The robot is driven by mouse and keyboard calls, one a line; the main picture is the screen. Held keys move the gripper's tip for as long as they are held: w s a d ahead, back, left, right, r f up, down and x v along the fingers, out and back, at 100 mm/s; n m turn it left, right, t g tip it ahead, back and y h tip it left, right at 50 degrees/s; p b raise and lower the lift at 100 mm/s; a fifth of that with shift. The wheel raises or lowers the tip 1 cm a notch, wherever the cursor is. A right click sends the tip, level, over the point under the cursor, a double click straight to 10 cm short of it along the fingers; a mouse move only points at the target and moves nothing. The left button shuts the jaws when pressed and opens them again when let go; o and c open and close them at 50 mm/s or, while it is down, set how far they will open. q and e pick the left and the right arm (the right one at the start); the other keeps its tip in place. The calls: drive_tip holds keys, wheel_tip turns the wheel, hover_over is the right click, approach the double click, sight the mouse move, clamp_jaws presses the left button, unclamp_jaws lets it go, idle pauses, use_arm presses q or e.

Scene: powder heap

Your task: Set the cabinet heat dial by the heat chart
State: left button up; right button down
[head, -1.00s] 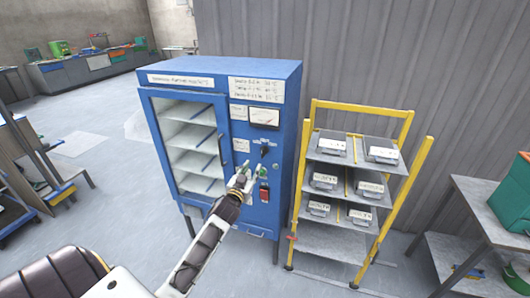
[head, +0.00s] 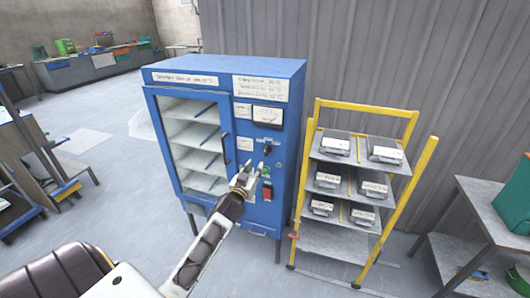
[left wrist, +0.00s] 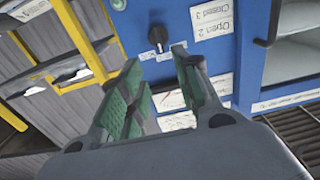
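The blue cabinet (head: 291,150) stands in the middle of the head view with its glass door shut. Its black dial (head: 267,149) is on the right-hand panel and shows close up in the left wrist view (left wrist: 157,37). Written labels are on the cabinet's top front, including a several-line white chart (head: 262,88); its text is too small to read surely. My left gripper (head: 256,166) is just below and in front of the dial. In the left wrist view its fingers (left wrist: 157,62) are apart and empty, with the dial beyond their tips. My right gripper is out of view.
A gauge (head: 268,116) sits above the dial and a red switch (head: 267,190) below it. A yellow rack (head: 424,165) with several labelled boxes stands close on the right. A grey table (head: 490,205) is at the far right.

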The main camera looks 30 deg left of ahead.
use_arm(q)
drive_tip(key=shift+w, duration=0.1)
approach(265, 151)
drive_tip(key=shift+w, duration=0.8)
drive_tip(key=shift+p+x, duration=0.8)
drive_tip(key=shift+x, duration=3.3)
drive_tip(key=shift+a, duration=0.15)
clamp_jaws()
